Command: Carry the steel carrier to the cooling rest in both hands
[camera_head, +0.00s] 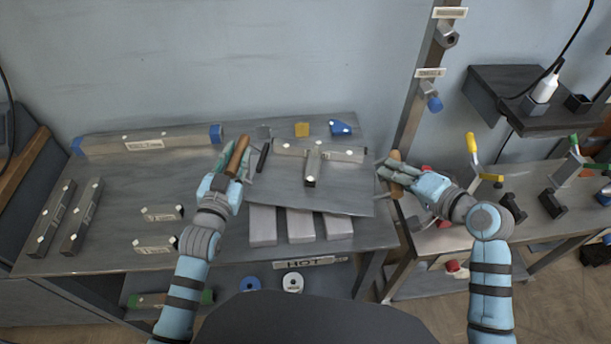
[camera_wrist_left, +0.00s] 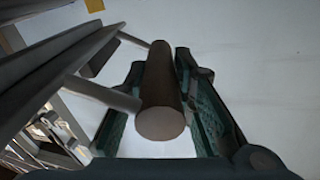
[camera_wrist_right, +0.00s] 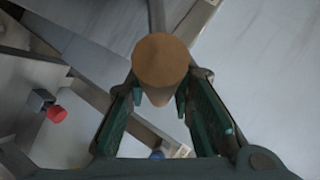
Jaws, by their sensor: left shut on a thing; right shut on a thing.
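The steel carrier (camera_head: 345,201) is a flat grey plate with a brown grip at each side. A T-shaped grey metal piece (camera_head: 313,155) lies on it. My left gripper (camera_head: 235,160) is shut on the left brown grip, whose round end (camera_wrist_left: 160,122) shows between the fingers in the left wrist view. My right gripper (camera_head: 393,175) is shut on the right grip, which shows end-on in the right wrist view (camera_wrist_right: 160,62). The plate's front edge overlaps several pale grey blocks (camera_head: 300,227); whether it touches them is unclear. I cannot tell which thing is the cooling rest.
The grey bench (camera_head: 110,205) holds a long tube (camera_head: 150,140) with blue ends and several smaller bars at left. Yellow (camera_head: 301,130) and blue (camera_head: 341,127) pieces are behind the carrier. A post (camera_head: 420,90) rises at right, beside a second bench (camera_head: 535,200) with parts.

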